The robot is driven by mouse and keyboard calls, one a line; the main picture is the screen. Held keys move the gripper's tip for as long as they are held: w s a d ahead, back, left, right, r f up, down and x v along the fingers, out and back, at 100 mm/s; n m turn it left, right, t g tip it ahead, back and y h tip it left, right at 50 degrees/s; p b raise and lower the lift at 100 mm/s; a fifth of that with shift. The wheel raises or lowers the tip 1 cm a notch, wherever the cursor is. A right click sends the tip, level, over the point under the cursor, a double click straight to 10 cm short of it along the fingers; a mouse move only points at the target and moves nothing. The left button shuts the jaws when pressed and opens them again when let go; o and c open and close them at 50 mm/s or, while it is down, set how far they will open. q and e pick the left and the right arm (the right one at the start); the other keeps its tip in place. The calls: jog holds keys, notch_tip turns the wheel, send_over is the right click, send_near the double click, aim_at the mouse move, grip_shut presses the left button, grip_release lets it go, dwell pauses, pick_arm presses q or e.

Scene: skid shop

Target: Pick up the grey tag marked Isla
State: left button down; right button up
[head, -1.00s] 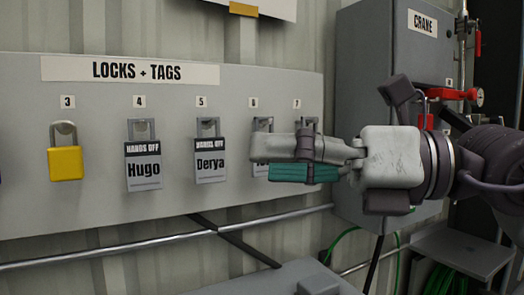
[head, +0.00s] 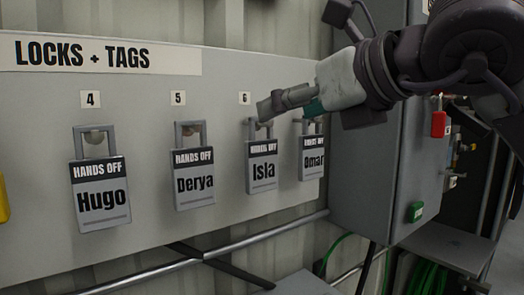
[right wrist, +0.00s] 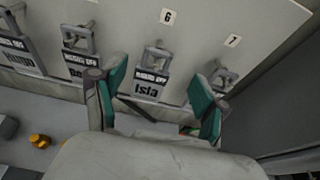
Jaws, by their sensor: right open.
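The grey tag marked Isla (head: 263,172) hangs on the board under number 6, with a dark "HANDS OFF" band at its top. It also shows in the right wrist view (right wrist: 149,87), between the two teal finger pads. My right gripper (head: 285,103) is open, in front of the board at the height of the Isla tag's hook. In the right wrist view the right gripper (right wrist: 155,100) has its fingers spread on either side of the tag, with nothing held. Whether a finger touches the tag I cannot tell. My left gripper is not in view.
Similar grey tags marked Hugo (head: 102,195), Derya (head: 194,180) and Omar (head: 313,158) hang on the same board (head: 225,95). The Omar tag is close on the right. A grey cabinet (head: 375,190) stands right of the board. A rail (head: 250,240) runs below.

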aim_at(262, 155)
jog(key=p+x, duration=0.3)
jog(key=x, duration=0.4)
jog(key=shift+a+r+p, duration=0.15)
jog(key=shift+p, duration=0.25)
jog(key=shift+w+a, duration=0.15)
jog(key=shift+w, duration=0.05)
jog(key=shift+s, duration=0.15)
jog(key=shift+c, duration=1)
jog(key=c, duration=1)
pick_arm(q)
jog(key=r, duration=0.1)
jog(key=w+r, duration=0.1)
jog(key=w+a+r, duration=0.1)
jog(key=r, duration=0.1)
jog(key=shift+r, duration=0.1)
pick_arm(e)
jog(key=shift+o, duration=0.2)
